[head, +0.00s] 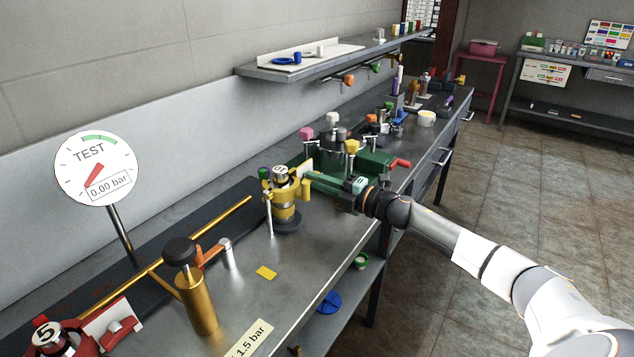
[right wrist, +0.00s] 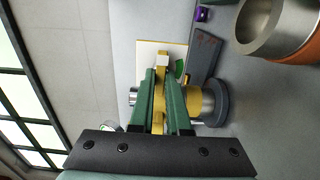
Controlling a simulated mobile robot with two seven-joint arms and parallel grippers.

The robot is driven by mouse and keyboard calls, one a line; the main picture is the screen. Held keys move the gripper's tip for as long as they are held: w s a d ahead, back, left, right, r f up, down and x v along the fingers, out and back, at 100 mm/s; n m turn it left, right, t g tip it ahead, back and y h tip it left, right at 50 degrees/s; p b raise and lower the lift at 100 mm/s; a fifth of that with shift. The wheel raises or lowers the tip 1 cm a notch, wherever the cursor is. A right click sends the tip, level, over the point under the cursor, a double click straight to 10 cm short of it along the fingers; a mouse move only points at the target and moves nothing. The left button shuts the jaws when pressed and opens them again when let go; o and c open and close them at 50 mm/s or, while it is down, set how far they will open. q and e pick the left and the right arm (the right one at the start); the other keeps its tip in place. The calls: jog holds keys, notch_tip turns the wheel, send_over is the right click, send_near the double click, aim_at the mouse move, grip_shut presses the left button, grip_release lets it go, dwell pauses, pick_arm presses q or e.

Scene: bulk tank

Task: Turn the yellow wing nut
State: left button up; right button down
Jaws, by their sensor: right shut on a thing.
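The yellow wing nut (right wrist: 160,93) shows as a yellow strip between my green fingers in the right wrist view. It sits on the side of an upright brass-and-steel fitting (head: 284,211) with a round dark base, which stands on the bench. My right gripper (head: 310,178) reaches in from the right and is shut on the wing nut. The fingers cover much of the nut, so its exact angle is hard to tell. The fitting also shows in the right wrist view (right wrist: 207,103). My left gripper is not in view.
A round gauge (head: 95,168) reads 0.00 bar. A brass pump (head: 196,300) with a black knob stands nearer on the bench (head: 262,246). A green fixture (head: 375,161) with coloured knobs stands just behind my right gripper. A shelf (head: 335,60) runs along the wall.

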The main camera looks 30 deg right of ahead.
jog(key=c, duration=1.2)
grip_release()
jog(key=shift+o, duration=0.2)
jog(key=shift+s, duration=0.1)
jog(key=v, duration=1.2)
jog(key=shift+s, duration=0.1)
